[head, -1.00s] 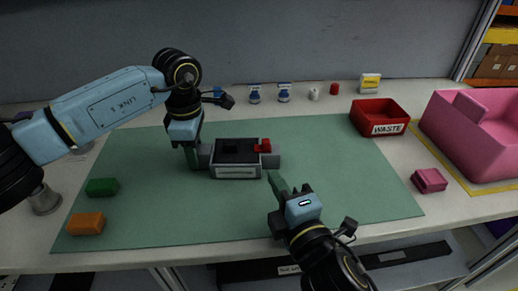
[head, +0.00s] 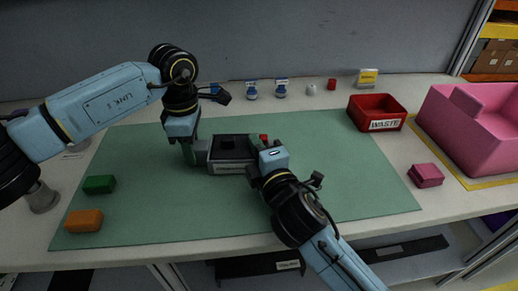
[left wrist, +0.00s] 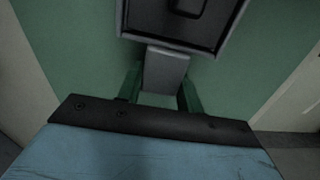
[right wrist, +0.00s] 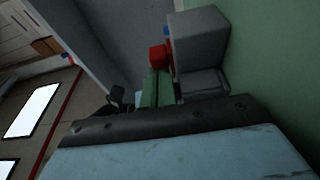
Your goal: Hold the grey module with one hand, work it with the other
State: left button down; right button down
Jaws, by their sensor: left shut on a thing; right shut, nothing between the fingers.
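The grey module (head: 232,167) lies on the green mat (head: 150,215), with a dark recess in its top. My left gripper (head: 195,154) is shut on the grey tab at the module's left end; the tab (left wrist: 165,70) shows between its green fingers in the left wrist view. A small red part (head: 264,137) is at the module's right end. My right gripper (right wrist: 156,76) is shut and empty, its tips close to the red part (right wrist: 158,56) in the right wrist view. I cannot tell whether they touch. The right arm hides the module's right tab in the head view.
A green block (head: 100,184) and an orange block (head: 84,220) are at the left. A red waste bin (head: 377,112), a pink block (head: 426,175) and a large pink bin (head: 470,135) are at the right. Small items stand along the back. The mat's front is clear.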

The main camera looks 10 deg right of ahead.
jog(key=shift+s+d, duration=0.15)
jog(key=shift+d, duration=1.15)
pick_arm(q)
jog(key=shift+a, duration=0.1)
pick_arm(e)
jog(key=shift+s, duration=0.1)
jog(key=v, duration=0.8)
jog(key=shift+s+a, duration=0.1)
jog(key=shift+s, duration=0.8)
